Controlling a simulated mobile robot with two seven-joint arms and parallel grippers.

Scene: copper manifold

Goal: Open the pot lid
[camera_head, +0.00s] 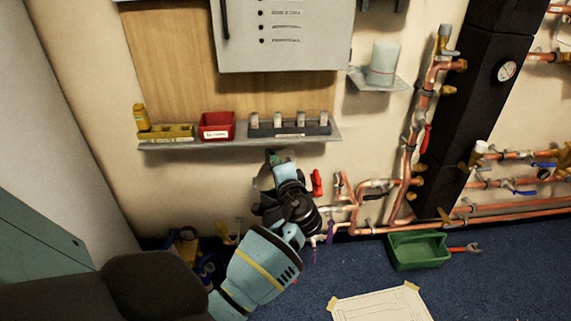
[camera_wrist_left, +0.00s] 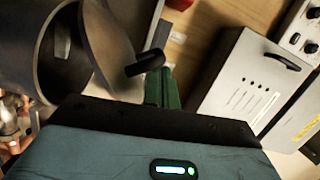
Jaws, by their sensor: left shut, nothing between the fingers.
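In the left wrist view, a dark grey round pot (camera_wrist_left: 20,50) fills the upper left, its curved wall and hollow inside showing. A grey curved plate, which looks like its lid (camera_wrist_left: 108,45), stands tilted at the pot's right side, with a short black handle (camera_wrist_left: 146,66). My left gripper (camera_wrist_left: 164,88) is shut and empty, its green fingers just beside the handle; I cannot tell whether they touch. In the head view my left gripper (camera_head: 280,156) is below the wall shelf, and my wrist hides most of the pot there. My right gripper is not in view.
Just above my left gripper is a shelf (camera_head: 160,147) with a red bin (camera_head: 217,125). Copper pipes (camera_head: 345,205) with a red valve handle (camera_head: 316,183) stand close to its right. A green tray (camera_head: 420,250) lies on the blue floor. A grey cabinet (camera_head: 280,40) hangs above.

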